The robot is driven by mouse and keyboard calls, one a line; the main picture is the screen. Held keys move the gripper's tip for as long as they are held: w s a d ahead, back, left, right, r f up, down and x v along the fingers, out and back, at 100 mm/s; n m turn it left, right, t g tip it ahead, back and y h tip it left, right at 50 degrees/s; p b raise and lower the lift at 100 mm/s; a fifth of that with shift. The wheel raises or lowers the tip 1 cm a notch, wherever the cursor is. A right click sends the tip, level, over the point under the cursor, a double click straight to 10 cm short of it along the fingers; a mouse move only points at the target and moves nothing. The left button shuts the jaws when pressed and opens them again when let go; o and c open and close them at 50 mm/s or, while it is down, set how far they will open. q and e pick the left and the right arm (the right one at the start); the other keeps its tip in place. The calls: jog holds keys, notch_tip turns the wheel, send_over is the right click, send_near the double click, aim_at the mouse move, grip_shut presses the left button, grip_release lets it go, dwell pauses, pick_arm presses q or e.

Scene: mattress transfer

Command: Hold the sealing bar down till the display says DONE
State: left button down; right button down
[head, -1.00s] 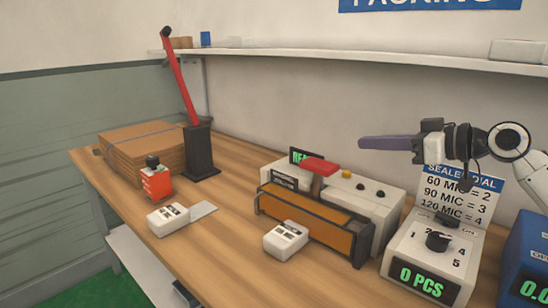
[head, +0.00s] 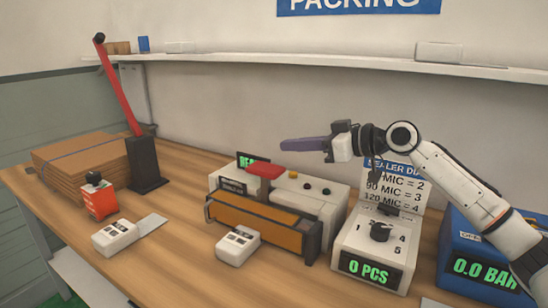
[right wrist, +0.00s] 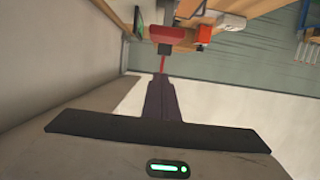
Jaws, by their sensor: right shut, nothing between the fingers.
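The white sealer (head: 325,204) stands on the bench, with a long orange bar or panel (head: 260,228) in a dark frame along its front. A red handle (head: 265,171) sticks up above it and also shows in the right wrist view (right wrist: 166,32). The small display (head: 247,160) behind the handle is partly hidden; green letters "REA" show. My right gripper (head: 285,147) has purple fingers pressed together, empty, pointing left. Its tips are above and slightly right of the red handle, apart from it in the head view. My left gripper is out of view.
A dial box (head: 368,255) reading "0 PCS" and a blue box (head: 480,265) reading "0.0 BAR" stand right of the sealer. Small white blocks (head: 238,245) sit in front. A black post with red lever (head: 121,92) and flat cardboard (head: 80,163) stand left. A shelf (head: 300,69) runs above.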

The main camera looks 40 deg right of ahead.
jog(key=p, duration=0.2)
send_over(281, 175)
jog(key=w, duration=0.1)
jog(key=shift+w+a+f, duration=0.15)
jog(key=shift+a+f, duration=0.15)
jog(key=shift+f, duration=0.1)
jog(key=f, duration=0.3)
jog(key=shift+w+a+f, duration=0.1)
jog(key=shift+w+a, duration=0.05)
jog(key=shift+w, duration=0.1)
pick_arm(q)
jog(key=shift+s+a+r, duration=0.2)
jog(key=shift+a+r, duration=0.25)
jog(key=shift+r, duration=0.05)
pick_arm(e)
jog(key=shift+f, duration=0.7)
pick_arm(q)
jog(key=shift+b, duration=0.3)
